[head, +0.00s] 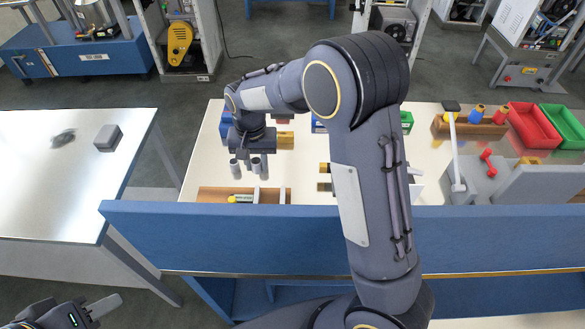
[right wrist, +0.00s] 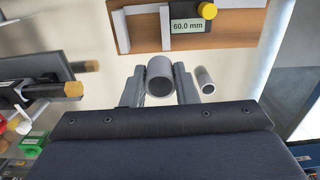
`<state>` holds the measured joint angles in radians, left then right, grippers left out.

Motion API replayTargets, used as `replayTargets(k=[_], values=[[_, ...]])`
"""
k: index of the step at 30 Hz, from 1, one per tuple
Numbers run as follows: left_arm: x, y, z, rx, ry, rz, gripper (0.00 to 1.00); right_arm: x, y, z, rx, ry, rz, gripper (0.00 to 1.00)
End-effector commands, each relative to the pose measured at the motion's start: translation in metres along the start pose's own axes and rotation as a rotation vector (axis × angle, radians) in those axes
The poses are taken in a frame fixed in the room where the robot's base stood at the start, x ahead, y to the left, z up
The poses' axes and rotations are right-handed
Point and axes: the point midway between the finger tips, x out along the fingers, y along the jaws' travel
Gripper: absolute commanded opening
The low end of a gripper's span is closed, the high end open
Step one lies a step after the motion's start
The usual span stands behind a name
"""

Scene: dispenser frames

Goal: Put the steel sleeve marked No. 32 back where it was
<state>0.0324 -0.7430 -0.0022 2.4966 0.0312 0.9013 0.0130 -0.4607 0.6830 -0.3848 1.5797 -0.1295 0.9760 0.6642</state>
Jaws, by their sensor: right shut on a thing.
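My right gripper (head: 256,170) is over the light table and shut on a grey steel sleeve (right wrist: 160,76). In the right wrist view the sleeve sits between the two fingers (right wrist: 160,88), its round open end facing the camera. A second, narrower-looking grey sleeve (right wrist: 205,80) is just outside the fingers, to the right in that view. In the head view this second sleeve (head: 235,169) is left of the gripper. No number is legible on either sleeve. My left gripper (head: 92,310) is partly in view at the lower left, away from the tables; its jaw opening is unclear.
A blue rail (head: 250,240) runs along the front.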

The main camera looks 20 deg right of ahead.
Motion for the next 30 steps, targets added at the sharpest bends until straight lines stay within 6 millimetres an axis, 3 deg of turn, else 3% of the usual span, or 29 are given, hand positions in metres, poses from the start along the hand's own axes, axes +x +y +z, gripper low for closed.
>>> replayTargets(k=[11, 15, 21, 30], values=[[0.0, 0.0, 0.0, 0.0, 0.0, 0.0, 0.36, 0.033, 0.051, -0.06, 0.018, 0.0, 0.0, 0.0], [0.0, 0.0, 0.0, 0.0, 0.0, 0.0, 0.36, 0.058, 0.069, -0.079, 0.015, -0.002, 0.0, 0.0], [0.001, 0.0, 0.0, 0.0, 0.0, 0.0, 0.36, 0.083, 0.082, -0.095, 0.013, 0.0, -0.001, 0.0], [0.002, -0.001, 0.001, 0.0, 0.0, 0.0, 0.36, 0.106, 0.09, -0.104, 0.01, -0.002, -0.001, 0.0]])
